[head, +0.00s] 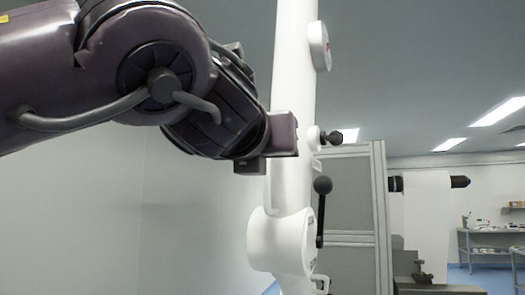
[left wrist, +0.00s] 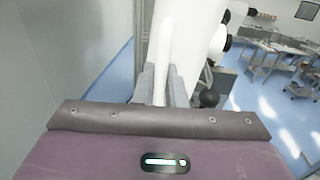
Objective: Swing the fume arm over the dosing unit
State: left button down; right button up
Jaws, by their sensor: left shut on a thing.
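The fume arm (head: 293,90) is a thick white tube standing nearly upright in the middle of the head view. Its round white joint (head: 278,240) is at the bottom, with a black ball lever (head: 322,210) on its right side. My left gripper (left wrist: 162,85) has its grey fingers on either side of a slim white part of the fume arm (left wrist: 161,62) and is shut on it. In the head view, my dark left wrist hides the fingers and overlaps the tube's left edge. I cannot identify the dosing unit. My right gripper is in neither view.
A grey framed cabinet (head: 350,200) stands right behind the fume arm. Farther right is a white web on a black-ended roller (head: 459,182). Workbenches (head: 490,240) stand at the back right. A plain pale wall (head: 70,220) is at left.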

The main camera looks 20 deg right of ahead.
pick_arm(q)
jog(key=c, duration=1.8)
grip_release()
jog(key=shift+s+d+f, duration=0.2)
jog(key=shift+d+f, duration=0.05)
jog(key=shift+f, duration=0.05)
jog(key=shift+o, duration=0.9)
jog(key=shift+s+r, duration=0.1)
jog(key=shift+r, duration=0.15)
jog(key=shift+s+a, duration=0.1)
jog(key=b+v, duration=0.4)
jog(key=v, duration=0.3)
jog(key=shift+s+a, duration=0.2)
